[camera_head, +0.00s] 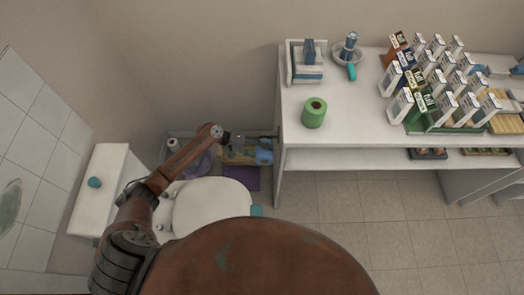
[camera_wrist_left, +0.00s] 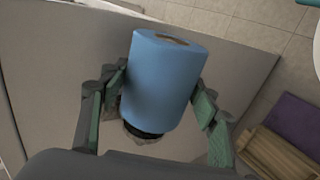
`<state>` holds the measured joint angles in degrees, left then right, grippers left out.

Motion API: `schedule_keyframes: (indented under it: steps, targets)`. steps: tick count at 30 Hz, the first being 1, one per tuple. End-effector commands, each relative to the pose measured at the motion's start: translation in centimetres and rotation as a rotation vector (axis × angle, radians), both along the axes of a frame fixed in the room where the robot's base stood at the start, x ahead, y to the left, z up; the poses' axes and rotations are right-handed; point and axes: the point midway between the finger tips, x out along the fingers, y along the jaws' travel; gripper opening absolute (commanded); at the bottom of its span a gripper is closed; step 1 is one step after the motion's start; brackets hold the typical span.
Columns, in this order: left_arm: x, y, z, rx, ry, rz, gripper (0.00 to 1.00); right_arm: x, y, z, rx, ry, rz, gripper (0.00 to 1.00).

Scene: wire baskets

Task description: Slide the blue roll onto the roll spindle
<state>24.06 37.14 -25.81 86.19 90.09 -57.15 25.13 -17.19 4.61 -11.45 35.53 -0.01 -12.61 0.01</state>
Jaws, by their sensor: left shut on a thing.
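The blue roll (camera_wrist_left: 162,82) is between the green-padded fingers of my left gripper (camera_wrist_left: 160,95) in the left wrist view, its round end facing up and away. My left gripper is shut on it. A dark round part (camera_wrist_left: 143,132) shows just under the roll's near end; I cannot tell whether it is the roll spindle. In the head view my left arm reaches down beside the white shelf unit, and the blue roll (camera_head: 264,156) shows low against its left side. No spindle can be made out clearly there. My right gripper is not in view.
The white shelf unit (camera_head: 370,130) carries a green roll (camera_head: 314,113), a dish (camera_head: 347,54) and many small boxes. A toilet (camera_head: 212,208) stands left. A purple mat (camera_head: 240,178) lies below the roll. Open tiled floor (camera_head: 400,225) is at right.

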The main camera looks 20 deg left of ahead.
Motion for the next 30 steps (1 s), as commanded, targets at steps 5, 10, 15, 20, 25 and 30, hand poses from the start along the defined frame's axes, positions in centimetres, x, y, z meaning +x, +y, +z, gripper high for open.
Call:
schedule_keyframes:
  steps: [5, 10, 15, 20, 25, 30]
  targets:
    - [0.0, 0.0, 0.0, 0.0, 0.0, 0.0, 0.08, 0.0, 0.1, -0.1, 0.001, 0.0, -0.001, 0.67]
    - [0.3, 0.1, -0.1, 0.0, -0.001, 0.001, 0.08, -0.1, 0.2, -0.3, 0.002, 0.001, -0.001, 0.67]
    - [1.0, 0.3, -0.2, 0.001, 0.001, 0.001, 0.08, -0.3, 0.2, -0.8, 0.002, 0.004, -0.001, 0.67]
    - [1.6, 0.5, -0.1, 0.0, 0.0, 0.001, 0.08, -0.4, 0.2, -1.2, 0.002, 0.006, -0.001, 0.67]
    - [1.6, 0.5, 0.0, 0.0, 0.0, 0.001, 0.08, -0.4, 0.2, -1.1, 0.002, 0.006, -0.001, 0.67]
    - [1.6, 0.5, 0.0, 0.0, 0.0, 0.001, 0.62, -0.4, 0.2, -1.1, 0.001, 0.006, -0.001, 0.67]
